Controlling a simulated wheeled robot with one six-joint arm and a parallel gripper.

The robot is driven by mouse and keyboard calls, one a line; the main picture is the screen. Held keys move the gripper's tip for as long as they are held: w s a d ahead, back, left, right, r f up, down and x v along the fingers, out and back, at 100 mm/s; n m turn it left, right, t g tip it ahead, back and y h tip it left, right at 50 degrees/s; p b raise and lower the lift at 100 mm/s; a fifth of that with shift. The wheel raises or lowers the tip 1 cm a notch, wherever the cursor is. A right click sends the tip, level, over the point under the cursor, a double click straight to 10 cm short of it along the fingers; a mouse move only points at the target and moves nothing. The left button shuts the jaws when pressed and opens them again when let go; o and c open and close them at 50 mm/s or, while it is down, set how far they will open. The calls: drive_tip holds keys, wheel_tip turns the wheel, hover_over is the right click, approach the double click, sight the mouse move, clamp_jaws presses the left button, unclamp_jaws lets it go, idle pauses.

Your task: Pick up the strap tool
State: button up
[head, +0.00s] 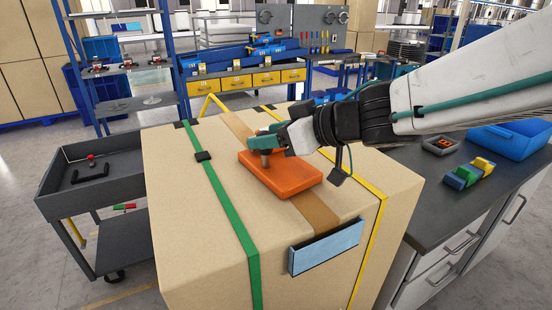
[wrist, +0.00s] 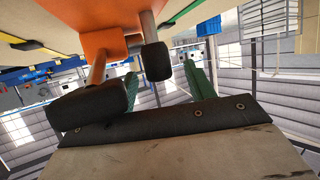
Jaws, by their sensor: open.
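The strap tool (head: 281,177) is an orange body lying on top of a large cardboard box. In the wrist view the open green fingers (wrist: 164,80) reach toward the tool, one on each side of the right-hand black grip. I cannot tell whether they touch it. Part of the tool is hidden behind my gripper.
The cardboard box (head: 190,240) carries a green strap (head: 222,205), a yellow strap (head: 372,240) and a blue panel (head: 326,248). A grey cart (head: 60,190) stands at left. A grey workbench (head: 440,225) at right holds a blue bin (head: 512,140) and coloured blocks.

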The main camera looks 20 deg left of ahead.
drive_tip(key=shift+c, duration=0.3)
clamp_jaws()
idle(1.1)
